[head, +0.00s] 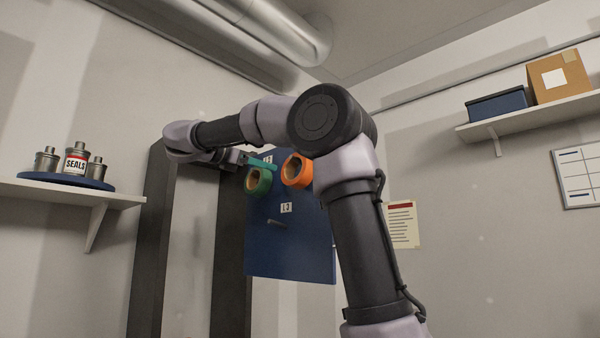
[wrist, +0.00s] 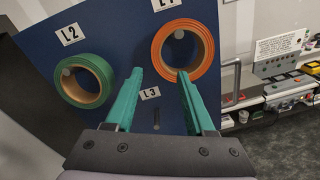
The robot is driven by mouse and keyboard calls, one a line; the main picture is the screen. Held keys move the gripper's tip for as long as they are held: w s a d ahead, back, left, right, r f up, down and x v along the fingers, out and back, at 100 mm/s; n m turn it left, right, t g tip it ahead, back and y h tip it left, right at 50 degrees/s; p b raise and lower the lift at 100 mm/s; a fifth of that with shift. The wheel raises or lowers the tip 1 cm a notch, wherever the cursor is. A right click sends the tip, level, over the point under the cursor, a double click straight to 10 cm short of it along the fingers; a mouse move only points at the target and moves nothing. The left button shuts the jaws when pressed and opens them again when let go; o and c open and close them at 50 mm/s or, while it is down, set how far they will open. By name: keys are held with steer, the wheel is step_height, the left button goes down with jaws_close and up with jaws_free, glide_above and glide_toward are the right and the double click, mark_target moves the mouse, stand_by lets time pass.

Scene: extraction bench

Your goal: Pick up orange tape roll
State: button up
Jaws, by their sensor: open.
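The orange tape roll (head: 297,171) hangs on a blue panel under the label L1. In the wrist view the orange tape roll (wrist: 206,48) sits beyond the fingertips, up and to the right of the gap. My gripper (wrist: 160,75) is open and empty, with two teal fingers. The right fingertip overlaps the roll's lower edge in that view; I cannot tell whether it touches. In the head view my gripper (head: 262,163) is small and partly hidden by my arm, near the panel's upper part.
A green tape roll (wrist: 85,81) hangs at L2, left of the fingers. The blue panel (head: 290,250) has a bare peg (wrist: 156,118) below L3. A bench with equipment (wrist: 285,95) lies at right in the wrist view. Shelves (head: 75,190) stand to the sides.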

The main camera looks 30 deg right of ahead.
mark_target(283, 168)
steer(key=shift+h, duration=0.3)
steer(key=x, duration=0.2)
steer(key=r+x, duration=0.1)
steer(key=x, duration=0.1)
steer(key=shift+w, duration=0.15)
steer(key=shift+f+x, duration=0.15)
steer(key=shift+x, duration=1.35)
steer(key=shift+f+x, duration=0.15)
steer(key=shift+x, duration=1.35)
jaws_close()
